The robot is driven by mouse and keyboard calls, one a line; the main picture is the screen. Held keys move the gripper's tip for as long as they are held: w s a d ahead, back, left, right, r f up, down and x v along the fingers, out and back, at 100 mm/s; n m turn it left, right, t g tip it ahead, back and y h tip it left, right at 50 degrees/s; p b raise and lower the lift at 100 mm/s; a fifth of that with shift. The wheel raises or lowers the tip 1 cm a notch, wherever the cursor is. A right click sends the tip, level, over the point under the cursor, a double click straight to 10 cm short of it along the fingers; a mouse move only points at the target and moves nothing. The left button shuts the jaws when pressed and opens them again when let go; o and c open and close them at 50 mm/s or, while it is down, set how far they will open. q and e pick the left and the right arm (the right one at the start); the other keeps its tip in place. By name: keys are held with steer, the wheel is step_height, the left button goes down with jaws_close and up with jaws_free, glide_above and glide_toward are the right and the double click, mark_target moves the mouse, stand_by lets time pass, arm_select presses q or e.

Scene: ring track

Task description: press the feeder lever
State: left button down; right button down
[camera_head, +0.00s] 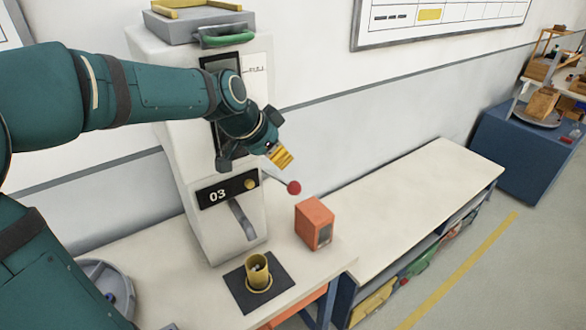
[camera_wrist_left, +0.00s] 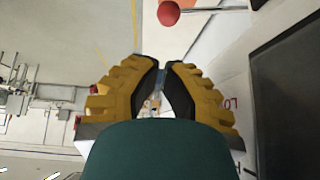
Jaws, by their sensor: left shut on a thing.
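The feeder (camera_head: 175,130) is a tall white machine marked 03 on the bench. Its lever is a thin rod with a red ball knob (camera_head: 293,187), sticking out to the right of the machine's front. My left gripper (camera_head: 282,157) is just above the knob and apart from it, fingers pointing down and right. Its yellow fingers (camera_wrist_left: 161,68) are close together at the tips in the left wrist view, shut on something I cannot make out. The red knob (camera_wrist_left: 168,13) shows beyond the fingertips there. My right gripper is not in view.
A yellow cup (camera_head: 258,272) stands on a dark mat (camera_head: 234,283) below the spout. An orange box (camera_head: 314,222) is on the bench right of the machine. A grey tray (camera_head: 200,25) sits on top. The long bench (camera_head: 420,190) to the right is bare.

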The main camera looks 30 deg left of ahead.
mark_target(298, 185)
arm_select(q)
steer(key=x, duration=0.9)
steer(key=shift+w+f, duration=0.25)
steer(key=shift+f, duration=0.05)
steer(key=shift+f, duration=0.1)
